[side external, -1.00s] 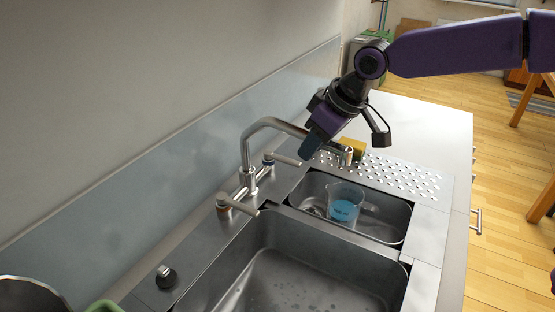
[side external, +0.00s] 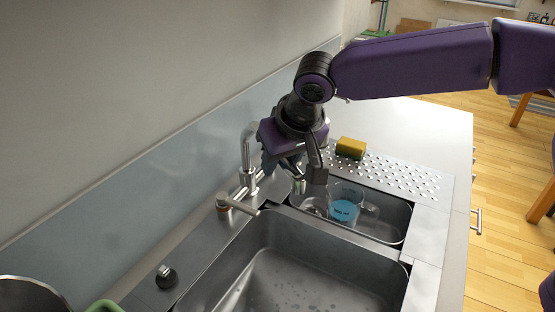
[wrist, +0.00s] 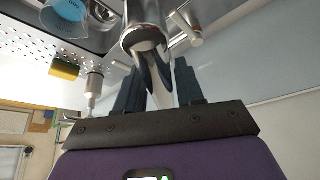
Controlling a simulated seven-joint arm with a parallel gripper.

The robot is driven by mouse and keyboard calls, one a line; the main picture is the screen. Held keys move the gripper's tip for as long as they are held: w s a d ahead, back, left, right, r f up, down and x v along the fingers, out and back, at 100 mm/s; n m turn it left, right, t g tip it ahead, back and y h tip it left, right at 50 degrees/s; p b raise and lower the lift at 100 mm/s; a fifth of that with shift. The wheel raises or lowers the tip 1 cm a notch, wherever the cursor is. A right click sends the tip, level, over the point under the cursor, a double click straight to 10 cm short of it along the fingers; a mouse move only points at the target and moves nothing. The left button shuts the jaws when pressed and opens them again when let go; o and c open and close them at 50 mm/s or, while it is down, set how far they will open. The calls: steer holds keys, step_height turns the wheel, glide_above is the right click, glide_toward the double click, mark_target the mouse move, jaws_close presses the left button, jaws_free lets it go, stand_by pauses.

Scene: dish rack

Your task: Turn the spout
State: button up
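The chrome spout belongs to the faucet (side external: 247,150) at the back of the sink. Its outlet end (side external: 299,186) hangs over the near side of the small basin, while my gripper hides most of the arched tube. My gripper (side external: 280,166) is at the spout, pointing down. In the wrist view the shiny spout tube (wrist: 143,32) runs between the two dark fingers of my gripper (wrist: 158,82). The fingers are apart, one on either side of it; firm contact cannot be told.
Faucet handles (side external: 236,204) stand left of the gripper. A yellow-green sponge (side external: 351,148) lies by the perforated drainboard (side external: 400,178). The large basin (side external: 300,280) is open and empty.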

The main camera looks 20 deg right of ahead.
steer(key=shift+o, duration=1.2)
steer(key=shift+d, duration=0.15)
steer(key=shift+r, duration=0.15)
steer(key=shift+v, duration=0.85)
steer(key=shift+v, duration=3)
steer(key=shift+s, duration=0.1)
